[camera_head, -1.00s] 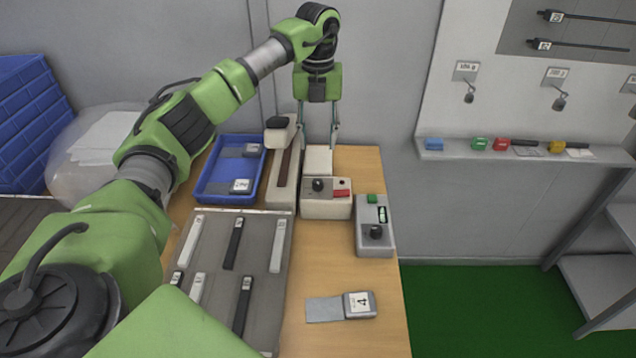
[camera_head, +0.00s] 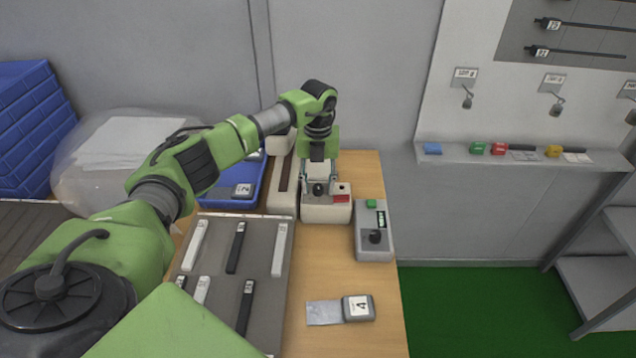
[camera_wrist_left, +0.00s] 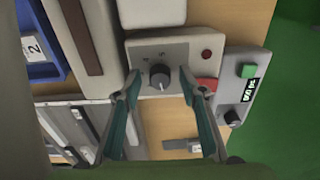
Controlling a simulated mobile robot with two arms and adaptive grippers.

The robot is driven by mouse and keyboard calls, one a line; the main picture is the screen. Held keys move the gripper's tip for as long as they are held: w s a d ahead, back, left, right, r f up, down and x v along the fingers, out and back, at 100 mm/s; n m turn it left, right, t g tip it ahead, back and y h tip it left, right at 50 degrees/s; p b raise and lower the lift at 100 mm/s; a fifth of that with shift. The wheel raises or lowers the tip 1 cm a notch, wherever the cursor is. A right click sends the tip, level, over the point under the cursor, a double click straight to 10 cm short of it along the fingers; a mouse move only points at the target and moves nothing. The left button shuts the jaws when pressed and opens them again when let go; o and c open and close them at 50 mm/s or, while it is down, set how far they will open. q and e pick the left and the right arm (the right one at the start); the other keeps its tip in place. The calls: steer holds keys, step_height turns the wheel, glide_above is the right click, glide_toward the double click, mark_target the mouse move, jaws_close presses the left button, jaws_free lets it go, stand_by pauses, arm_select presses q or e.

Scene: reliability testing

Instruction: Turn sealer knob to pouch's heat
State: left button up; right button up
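The sealer's control box (camera_head: 326,212) is cream, with a black knob (camera_head: 318,189) and a red switch on its front. In the left wrist view the knob (camera_wrist_left: 159,75) has a white pointer line and numbers around it; the pointer faces down in that view. My left gripper (camera_head: 319,188) hangs over the box, its open fingers (camera_wrist_left: 158,92) on either side of the knob and apart from it. The pouch (camera_head: 324,312) lies flat on the table, with a grey block marked 4 (camera_head: 358,307) at its right end. My right gripper is not in view.
A grey device (camera_head: 373,244) with a green button and black knob stands right of the sealer. A blue tray (camera_head: 229,203) is left, and a grey rack (camera_head: 209,273) with several strips is in front.

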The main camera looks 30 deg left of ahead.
arm_select(q)
jaws_close()
